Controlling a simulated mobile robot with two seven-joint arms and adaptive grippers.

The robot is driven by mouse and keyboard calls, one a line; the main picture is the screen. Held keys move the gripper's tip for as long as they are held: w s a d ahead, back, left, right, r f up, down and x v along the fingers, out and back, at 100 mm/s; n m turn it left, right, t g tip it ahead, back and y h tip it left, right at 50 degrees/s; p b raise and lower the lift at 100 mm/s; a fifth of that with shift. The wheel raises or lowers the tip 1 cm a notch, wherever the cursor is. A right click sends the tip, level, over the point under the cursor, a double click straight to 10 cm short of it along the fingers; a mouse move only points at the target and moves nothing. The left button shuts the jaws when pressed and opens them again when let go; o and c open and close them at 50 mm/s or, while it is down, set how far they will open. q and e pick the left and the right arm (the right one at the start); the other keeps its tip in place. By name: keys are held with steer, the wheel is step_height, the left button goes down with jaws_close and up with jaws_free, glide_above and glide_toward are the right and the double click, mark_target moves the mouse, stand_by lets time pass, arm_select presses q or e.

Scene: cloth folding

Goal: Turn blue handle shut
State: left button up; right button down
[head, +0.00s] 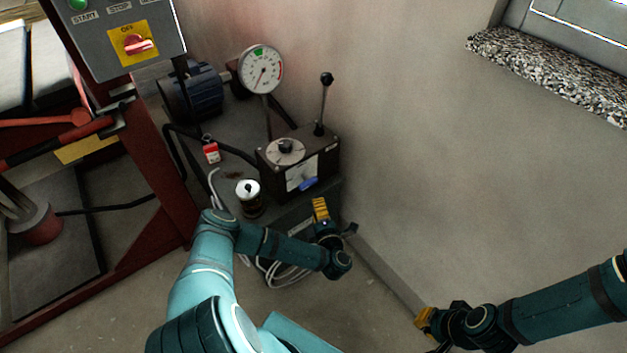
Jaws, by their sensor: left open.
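The blue handle (308,184) is a small lever low on the front of a dark valve box (270,155). The box has a round dial top, a white label and a tall black-knobbed lever. My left gripper (334,217) is just below and to the right of the blue handle in the picture, with its yellow-padded finger pointing up toward the box. It is open and appears apart from the handle. My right gripper (428,322) is low at the right, away from the box, with its fingers mostly hidden by the view angle.
A pressure gauge (261,70) and a motor (193,92) stand behind the box. A white-topped canister (248,190) and a red padlock tag (211,151) are to the left. A red frame (150,150) with a grey switch box (115,35) borders the left. The wall is close on the right.

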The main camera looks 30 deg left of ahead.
mark_target(311, 185)
arm_select(q)
steer(key=b+x, duration=0.2)
steer(key=x, duration=1.1)
steer(key=shift+d, duration=0.1)
steer(key=shift+c, duration=0.4)
jaws_close()
